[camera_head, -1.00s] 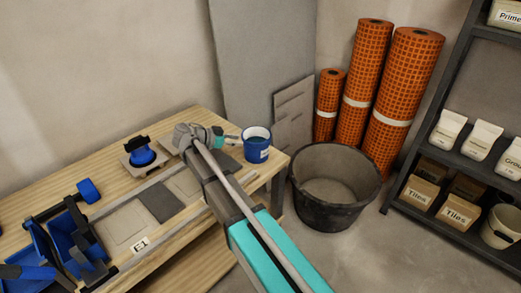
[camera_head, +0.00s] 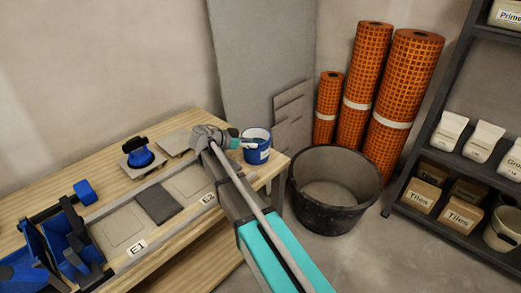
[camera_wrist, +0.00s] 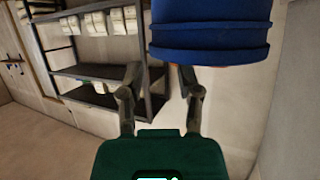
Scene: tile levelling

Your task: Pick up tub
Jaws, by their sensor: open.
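In the wrist view the tub (camera_wrist: 210,38) fills the upper middle and right, cut off by the top edge. My gripper's fingers (camera_wrist: 160,78) are apart with nothing held between them. The right fingertip overlaps the tub's lower edge in the picture, and the left fingertip is left of the tub.
A large black bucket (camera_head: 335,210) stands on the floor to the right. Orange rolls (camera_head: 400,95) and a shelf (camera_head: 455,160) stand behind.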

